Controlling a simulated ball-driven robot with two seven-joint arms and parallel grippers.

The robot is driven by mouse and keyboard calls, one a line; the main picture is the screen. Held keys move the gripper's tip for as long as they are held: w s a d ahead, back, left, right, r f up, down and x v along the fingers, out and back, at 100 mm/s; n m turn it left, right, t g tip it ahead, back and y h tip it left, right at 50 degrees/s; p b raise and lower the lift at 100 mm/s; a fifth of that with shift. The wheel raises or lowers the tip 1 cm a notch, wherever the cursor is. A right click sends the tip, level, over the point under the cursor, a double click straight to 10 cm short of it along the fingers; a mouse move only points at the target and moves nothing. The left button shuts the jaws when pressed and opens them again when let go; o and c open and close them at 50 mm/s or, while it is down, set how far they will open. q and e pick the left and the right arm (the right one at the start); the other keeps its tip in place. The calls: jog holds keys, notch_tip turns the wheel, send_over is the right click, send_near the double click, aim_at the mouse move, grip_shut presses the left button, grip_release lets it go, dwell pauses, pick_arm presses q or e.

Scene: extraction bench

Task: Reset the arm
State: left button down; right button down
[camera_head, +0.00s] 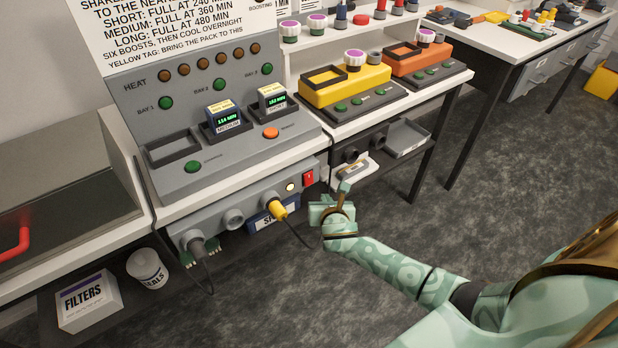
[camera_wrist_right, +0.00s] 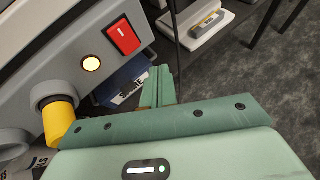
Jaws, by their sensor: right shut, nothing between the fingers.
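My right gripper (camera_head: 342,190) is in front of the bench, just right of the grey supply box under the charging panel. Its fingers (camera_wrist_right: 158,88) are shut and empty in the right wrist view, near the red rocker switch (camera_wrist_right: 123,36) and the lit round lamp (camera_wrist_right: 91,64). In the head view the red switch (camera_head: 308,178) is a little left of the gripper, with a gap between them. A yellow plug (camera_head: 278,210) sits in a socket of the box, its cable hanging down. My left gripper is not in view.
The grey panel (camera_head: 180,120) holds two packs with lit displays. A yellow charger (camera_head: 345,88) and an orange one (camera_head: 415,65) stand to the right. A filters box (camera_head: 88,300) and a white tub (camera_head: 147,268) sit on the low shelf. The floor (camera_head: 400,220) is clear.

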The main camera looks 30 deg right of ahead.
dwell(0.4)
jog(key=s+a+f+m+g+y, duration=0.2)
jog(key=s+f+m+g+y, duration=0.25)
jog(key=s+f+m, duration=1.3)
jog(key=s+a+f+m+g, duration=0.2)
jog(key=s+f+m, duration=0.1)
jog(key=s, duration=0.9)
jog(key=s+a+f+m+g, duration=0.2)
jog(key=s+f, duration=0.3)
jog(key=s, duration=0.6)
jog(key=s+a+f+m+g, duration=0.2)
jog(key=s+f+m, duration=0.2)
jog(key=s, duration=0.8)
jog(key=shift+s+f+g, duration=0.35)
